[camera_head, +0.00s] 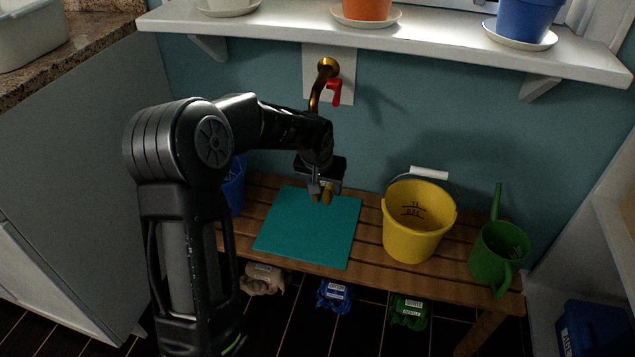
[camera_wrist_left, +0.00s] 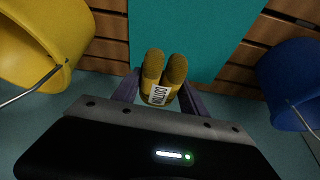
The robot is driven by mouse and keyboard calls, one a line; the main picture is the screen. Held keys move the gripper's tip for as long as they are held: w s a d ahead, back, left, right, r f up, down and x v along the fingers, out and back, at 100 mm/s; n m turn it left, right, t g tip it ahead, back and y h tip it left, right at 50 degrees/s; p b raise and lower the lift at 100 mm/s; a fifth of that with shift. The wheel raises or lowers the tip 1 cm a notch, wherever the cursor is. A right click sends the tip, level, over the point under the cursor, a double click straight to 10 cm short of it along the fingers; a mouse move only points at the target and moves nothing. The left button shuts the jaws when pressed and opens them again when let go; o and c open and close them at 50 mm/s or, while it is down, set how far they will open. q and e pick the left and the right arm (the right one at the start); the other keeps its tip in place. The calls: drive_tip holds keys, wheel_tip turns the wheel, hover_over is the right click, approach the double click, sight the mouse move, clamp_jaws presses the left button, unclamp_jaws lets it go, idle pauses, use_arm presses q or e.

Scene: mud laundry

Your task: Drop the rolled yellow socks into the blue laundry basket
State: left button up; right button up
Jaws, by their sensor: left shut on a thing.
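My left gripper (camera_head: 321,190) is shut on the rolled yellow socks (camera_wrist_left: 163,75) and holds them above the teal mat (camera_head: 300,225). The socks show in the left wrist view as two mustard rolls with a white label; in the head view only a small part (camera_head: 327,194) shows under the gripper. A blue container (camera_head: 235,188) stands on the bench left of the mat, partly hidden by my left arm. In the left wrist view the blue container (camera_wrist_left: 295,80) is at the right, with a wire handle. I cannot tell whether it is the laundry basket. My right gripper is out of view.
A yellow bucket (camera_head: 408,235) and a green watering can (camera_head: 497,255) stand on the bench (camera_head: 365,262) at the right. A tap (camera_head: 325,75) and a shelf (camera_head: 440,35) with pots are above. Labelled bundles lie under the bench. Another blue container (camera_head: 592,328) is at lower right.

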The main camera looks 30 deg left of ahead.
use_arm(q)
drive_tip(key=s+d+r+m, duration=0.1)
drive_tip(key=d+r, duration=0.4)
drive_tip(key=d, duration=0.4)
drive_tip(key=s+d+r+m+h, duration=0.1)
drive_tip(key=s+d+r+m, duration=0.1)
drive_tip(key=d+r, duration=0.4)
drive_tip(key=d, duration=0.4)
drive_tip(key=shift+r, duration=0.1)
